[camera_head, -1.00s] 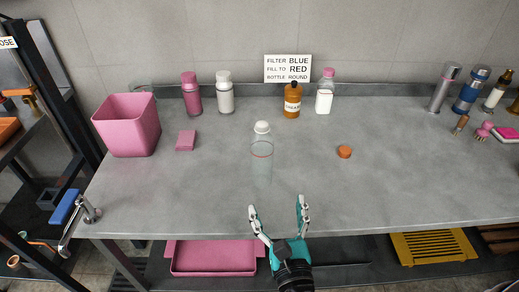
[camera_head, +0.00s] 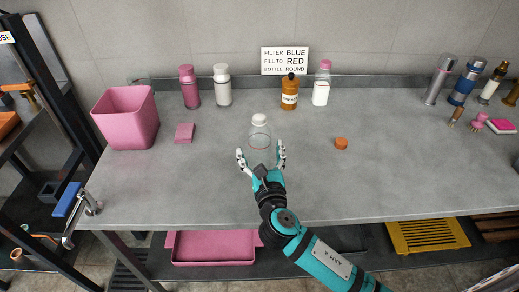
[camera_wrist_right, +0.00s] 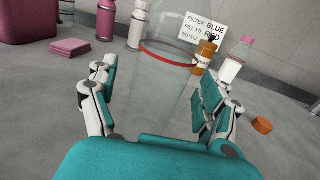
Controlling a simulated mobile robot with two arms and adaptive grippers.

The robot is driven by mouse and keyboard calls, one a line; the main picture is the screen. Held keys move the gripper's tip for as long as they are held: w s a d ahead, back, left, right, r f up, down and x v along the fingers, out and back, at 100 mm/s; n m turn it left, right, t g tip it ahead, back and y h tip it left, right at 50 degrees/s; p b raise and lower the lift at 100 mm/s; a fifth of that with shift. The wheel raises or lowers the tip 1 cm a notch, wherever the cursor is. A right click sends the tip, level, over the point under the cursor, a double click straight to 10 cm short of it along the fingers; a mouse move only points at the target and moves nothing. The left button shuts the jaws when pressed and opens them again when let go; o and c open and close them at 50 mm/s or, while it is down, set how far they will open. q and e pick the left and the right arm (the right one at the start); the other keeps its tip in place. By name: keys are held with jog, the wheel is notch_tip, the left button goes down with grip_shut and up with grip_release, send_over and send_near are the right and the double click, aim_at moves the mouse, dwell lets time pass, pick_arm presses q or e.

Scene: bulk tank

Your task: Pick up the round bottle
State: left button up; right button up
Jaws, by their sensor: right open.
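The round bottle (camera_head: 260,134) is clear, with a white cap and a red line around it. It stands upright on the grey counter, near the middle. My right gripper (camera_head: 261,158) is open, with its fingers spread at the near side of the bottle. In the right wrist view the clear bottle (camera_wrist_right: 165,75) rises between and beyond the open fingers (camera_wrist_right: 158,100). I cannot tell whether either finger touches it. The sign (camera_head: 285,60) on the wall reads FILTER BLUE, FILL TO RED, BOTTLE ROUND. My left gripper is not in view.
On the counter (camera_head: 400,185) stand a pink bin (camera_head: 127,118), a pink sponge (camera_head: 184,132) and an orange cap (camera_head: 341,143). A brown bottle (camera_head: 289,95) and other bottles line the back.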

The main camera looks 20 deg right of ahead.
jog(key=shift+w+d, duration=0.15)
jog(key=shift+w, duration=0.7)
jog(key=shift+c, duration=0.4)
jog(key=c, duration=1.2)
